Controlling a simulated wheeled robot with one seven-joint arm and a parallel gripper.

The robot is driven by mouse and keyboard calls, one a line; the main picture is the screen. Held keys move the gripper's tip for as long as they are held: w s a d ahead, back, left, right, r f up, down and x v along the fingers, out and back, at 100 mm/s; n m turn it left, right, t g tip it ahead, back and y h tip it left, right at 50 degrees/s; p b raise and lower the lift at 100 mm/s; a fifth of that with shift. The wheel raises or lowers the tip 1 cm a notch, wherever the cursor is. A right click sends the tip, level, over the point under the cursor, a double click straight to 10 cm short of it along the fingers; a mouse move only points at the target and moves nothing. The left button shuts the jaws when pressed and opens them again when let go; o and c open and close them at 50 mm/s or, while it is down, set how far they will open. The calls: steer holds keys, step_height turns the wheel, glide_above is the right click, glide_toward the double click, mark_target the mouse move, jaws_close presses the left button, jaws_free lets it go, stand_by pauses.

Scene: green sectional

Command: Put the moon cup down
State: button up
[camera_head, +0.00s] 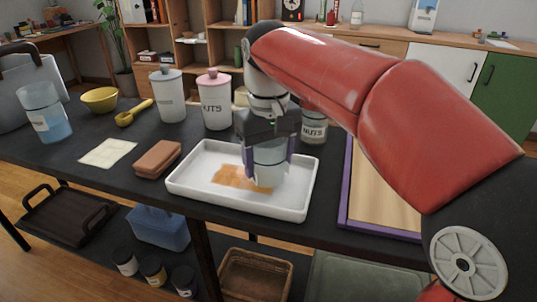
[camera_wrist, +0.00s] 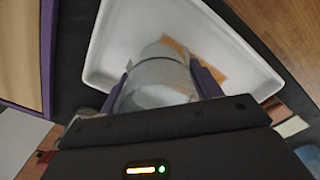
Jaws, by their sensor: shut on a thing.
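The moon cup (camera_head: 268,163) is a translucent pale cup. My gripper (camera_head: 267,165) is shut on it, with one purple finger on each side. The cup is upright over the white tray (camera_head: 190,189), right of the tray's middle. In the wrist view the cup (camera_wrist: 158,82) sits between the purple fingers of my gripper (camera_wrist: 163,88), with the white tray (camera_wrist: 108,42) beneath. I cannot tell whether the cup's base touches the tray. Any moon mark on the cup is not readable. An orange-brown patch (camera_head: 236,178) lies in the tray, partly behind the cup.
Left of the tray are a brown block (camera_head: 158,159), a pale cloth (camera_head: 108,152) and a glass of blue liquid (camera_head: 45,115). Behind it stand a pink-lidded nuts jar (camera_head: 214,103) and another jar (camera_head: 312,130). A purple-framed board (camera_head: 375,190) lies to the right.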

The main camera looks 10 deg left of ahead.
steer(key=shift+f+b, duration=0.3)
steer(key=shift+f, duration=0.3)
stand_by(0.4)
steer(key=o, duration=1.1)
steer(key=shift+o, duration=0.2)
